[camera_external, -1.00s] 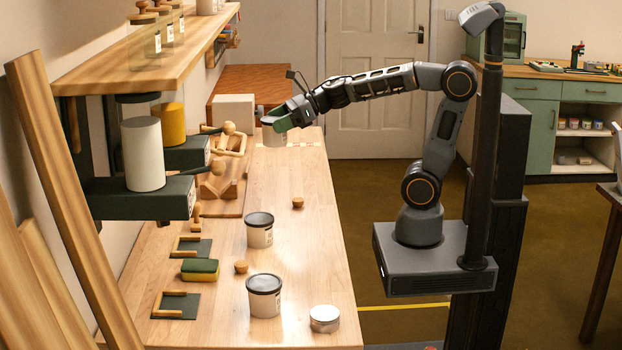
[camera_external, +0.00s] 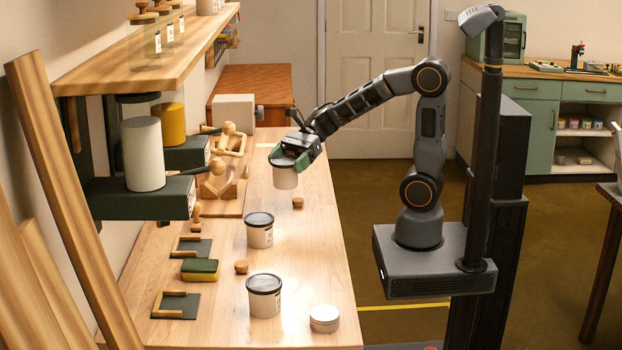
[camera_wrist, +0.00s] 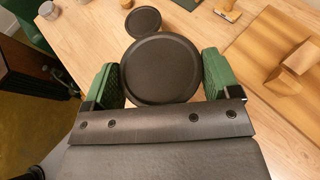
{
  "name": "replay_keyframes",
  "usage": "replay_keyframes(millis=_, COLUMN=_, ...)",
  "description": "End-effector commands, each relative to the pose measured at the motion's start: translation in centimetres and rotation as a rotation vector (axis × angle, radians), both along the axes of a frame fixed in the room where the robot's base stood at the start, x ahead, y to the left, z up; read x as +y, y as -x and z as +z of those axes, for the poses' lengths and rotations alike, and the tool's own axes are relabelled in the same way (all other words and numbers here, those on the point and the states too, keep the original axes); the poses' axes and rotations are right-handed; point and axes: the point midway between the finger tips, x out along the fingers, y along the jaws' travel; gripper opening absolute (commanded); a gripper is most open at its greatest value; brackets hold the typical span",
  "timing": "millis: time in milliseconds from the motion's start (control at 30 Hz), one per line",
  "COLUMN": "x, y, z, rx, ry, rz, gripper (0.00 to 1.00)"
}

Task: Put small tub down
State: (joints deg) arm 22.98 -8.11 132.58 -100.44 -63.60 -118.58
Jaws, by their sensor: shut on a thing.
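My gripper (camera_external: 293,158) is shut on a small tub (camera_external: 285,178), white with a dark lid, over the right part of the wooden bench (camera_external: 300,240). In the wrist view the tub's round dark lid (camera_wrist: 160,70) sits between the two green fingers of my gripper (camera_wrist: 160,80). The tub looks about upright and seems a little above the bench top; the exact gap cannot be told. Two similar tubs with dark lids stand on the bench nearer the camera, one in the middle (camera_external: 259,232) and one in front (camera_external: 264,297).
A cork (camera_external: 298,203) lies just in front of the held tub. Another cork (camera_external: 241,267), a sponge (camera_external: 200,269) and a round tin (camera_external: 324,318) lie nearer the camera. A wooden rack (camera_external: 230,190) stands to the left. The bench's right side has clear wood.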

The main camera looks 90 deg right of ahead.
Motion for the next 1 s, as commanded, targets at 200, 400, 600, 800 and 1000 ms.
replay_keyframes(millis=200, x=0.1, y=-3.9, z=-3.5, rx=0.004, ry=-0.002, rz=0.000, gripper=0.52)
replay_keyframes(millis=400, x=0.2, y=-5.7, z=-5.5, rx=0.001, ry=-0.002, rz=0.000, gripper=0.52)
replay_keyframes(millis=600, x=0.2, y=-6.3, z=-6.2, rx=-0.001, ry=-0.001, rz=-0.001, gripper=0.52)
replay_keyframes(millis=800, x=0.1, y=-6.7, z=-8.7, rx=0.003, ry=-0.002, rz=-0.002, gripper=0.52)
replay_keyframes(millis=1000, x=0.1, y=-6.7, z=-9.7, rx=-0.001, ry=0.000, rz=-0.002, gripper=0.52)
